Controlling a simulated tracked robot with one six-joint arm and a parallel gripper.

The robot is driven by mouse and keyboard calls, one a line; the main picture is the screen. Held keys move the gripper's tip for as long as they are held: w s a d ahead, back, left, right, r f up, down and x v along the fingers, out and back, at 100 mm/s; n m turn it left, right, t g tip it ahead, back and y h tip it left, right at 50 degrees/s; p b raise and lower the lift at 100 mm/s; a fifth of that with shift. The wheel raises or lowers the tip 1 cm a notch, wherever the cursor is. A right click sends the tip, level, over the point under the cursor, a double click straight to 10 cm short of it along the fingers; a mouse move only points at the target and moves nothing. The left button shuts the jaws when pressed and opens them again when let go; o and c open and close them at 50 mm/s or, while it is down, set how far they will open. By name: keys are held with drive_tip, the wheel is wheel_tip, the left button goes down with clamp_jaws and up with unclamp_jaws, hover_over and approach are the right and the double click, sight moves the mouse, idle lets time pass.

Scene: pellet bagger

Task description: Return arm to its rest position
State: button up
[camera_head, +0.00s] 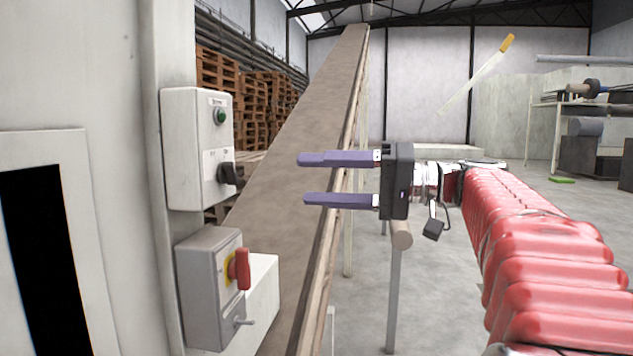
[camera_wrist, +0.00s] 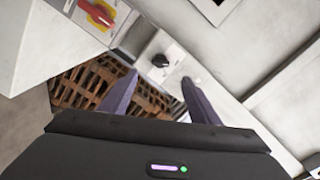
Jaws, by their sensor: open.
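My gripper (camera_head: 303,180) is open, with two purple fingers spread apart and nothing between them. In the head view it reaches left from my red-sleeved arm, in front of the conveyor belt and to the right of the control boxes. In the wrist view the fingers (camera_wrist: 155,97) point towards the upper control box (camera_wrist: 160,60) and its black switch. The fingers appear clear of the box in the head view. The arm is stretched out from the lower right.
The upper control box (camera_head: 182,150) has a green button and black knob. A lower grey box (camera_head: 205,300) carries a red handle (camera_head: 243,268) on yellow. The inclined conveyor (camera_head: 290,160) rises behind my gripper. Wooden pallets (camera_head: 216,70) stand behind. Open floor (camera_head: 440,310) lies below my arm.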

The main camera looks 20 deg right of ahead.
drive_tip(key=w+d+f+m+h, duration=0.3)
drive_tip(key=f+m+h, duration=0.2)
drive_tip(key=f, duration=0.6)
drive_tip(key=s+a+f+m+g+h, duration=0.1)
drive_tip(key=s+f+g+h, duration=0.1)
drive_tip(key=f, duration=0.5)
drive_tip(key=s+a+f+m+g+h, duration=0.1)
drive_tip(key=s+f+h, duration=0.15)
drive_tip(key=f, duration=0.45)
drive_tip(key=s+a+f+n+g+h, duration=0.3)
drive_tip(key=s+a+f+n+h, duration=0.15)
drive_tip(key=s+f, duration=0.8)
drive_tip(key=s+a+f+n+t, duration=0.1)
drive_tip(key=s+a+n, duration=0.2)
drive_tip(key=a, duration=0.3)
drive_tip(key=shift+s+a+h, duration=0.3)
drive_tip(key=shift+s+a, duration=0.1)
drive_tip(key=shift+s, duration=0.05)
drive_tip(key=shift+n, duration=0.25)
drive_tip(key=shift+c, duration=0.4)
